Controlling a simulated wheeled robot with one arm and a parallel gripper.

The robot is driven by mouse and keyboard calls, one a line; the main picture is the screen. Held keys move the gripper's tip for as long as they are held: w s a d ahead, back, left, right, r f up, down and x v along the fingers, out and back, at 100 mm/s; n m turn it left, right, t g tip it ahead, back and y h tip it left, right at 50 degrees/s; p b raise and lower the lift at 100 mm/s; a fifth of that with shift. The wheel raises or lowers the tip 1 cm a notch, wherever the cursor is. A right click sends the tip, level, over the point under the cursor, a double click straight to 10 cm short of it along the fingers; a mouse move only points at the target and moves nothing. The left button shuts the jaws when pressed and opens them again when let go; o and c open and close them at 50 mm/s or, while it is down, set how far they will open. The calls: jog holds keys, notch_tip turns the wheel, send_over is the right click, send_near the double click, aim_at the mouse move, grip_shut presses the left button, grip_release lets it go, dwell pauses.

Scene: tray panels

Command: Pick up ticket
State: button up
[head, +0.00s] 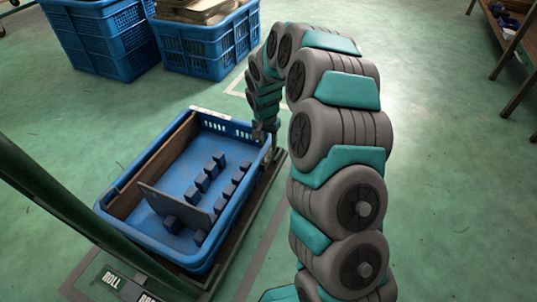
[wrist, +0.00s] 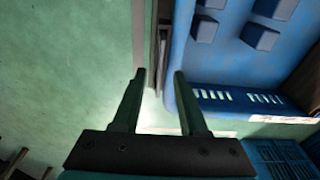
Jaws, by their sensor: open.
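A pale, narrow strip that may be the ticket (head: 212,113) lies at the far rim of the blue tray (head: 112,213). A pale strip, perhaps the same ticket (wrist: 282,119), also shows beyond the tray's slotted wall in the wrist view. I cannot read any print on it. My gripper (head: 262,132) is at the tray's far right corner, small and partly hidden by my arm in the head view. In the wrist view my gripper (wrist: 160,75) is open and empty. Its right finger is close to the blue tray wall (wrist: 225,97) in the picture, and the strip lies farther right.
The tray holds several dark blue blocks (head: 202,182), a thin grey panel (head: 178,208) and a brown board along its left side (head: 160,160). It sits on a dark cart frame (head: 262,190). Blue crates (head: 205,50) stand behind.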

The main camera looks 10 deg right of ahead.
aim_at(268, 154)
jog(key=shift+w+f, duration=0.1)
jog(key=shift+f, duration=1)
jog(key=shift+d+f, duration=0.1)
jog(key=shift+f, duration=0.15)
grip_shut()
